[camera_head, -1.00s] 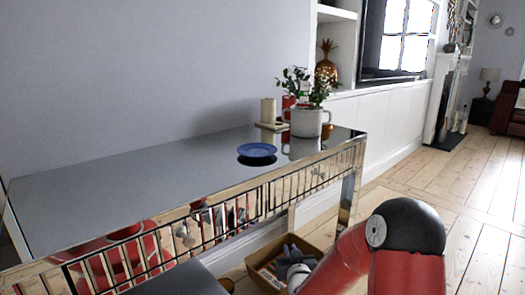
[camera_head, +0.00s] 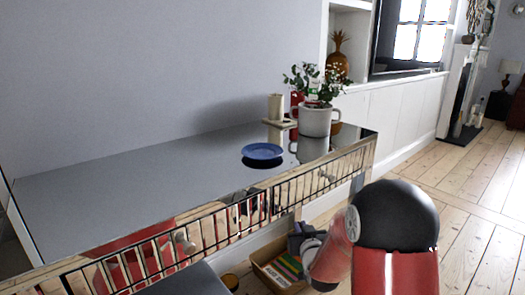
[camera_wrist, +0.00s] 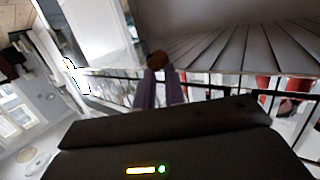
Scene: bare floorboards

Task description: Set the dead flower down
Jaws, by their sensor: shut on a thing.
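My gripper (camera_wrist: 158,72) shows in the wrist view as two purple-grey fingers close together. They are shut on a small round brown thing (camera_wrist: 157,60) at their tips, which I take to be the dead flower; its stem is not clear. In the head view my gripper's end shows low, beside the mirrored table and above the basket; the flower cannot be made out there. The grey-topped mirrored table (camera_head: 130,185) holds a blue plate (camera_head: 263,152) near its front edge and a white pot (camera_head: 315,122) with a leafy, white-flowered plant at its right end.
A cream candle (camera_head: 275,107) on a small stand and a red object (camera_head: 297,100) stand by the pot. A wicker basket (camera_head: 262,278) with books is on the floor beneath my arm. The left and middle tabletop is clear. Open floorboards lie right.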

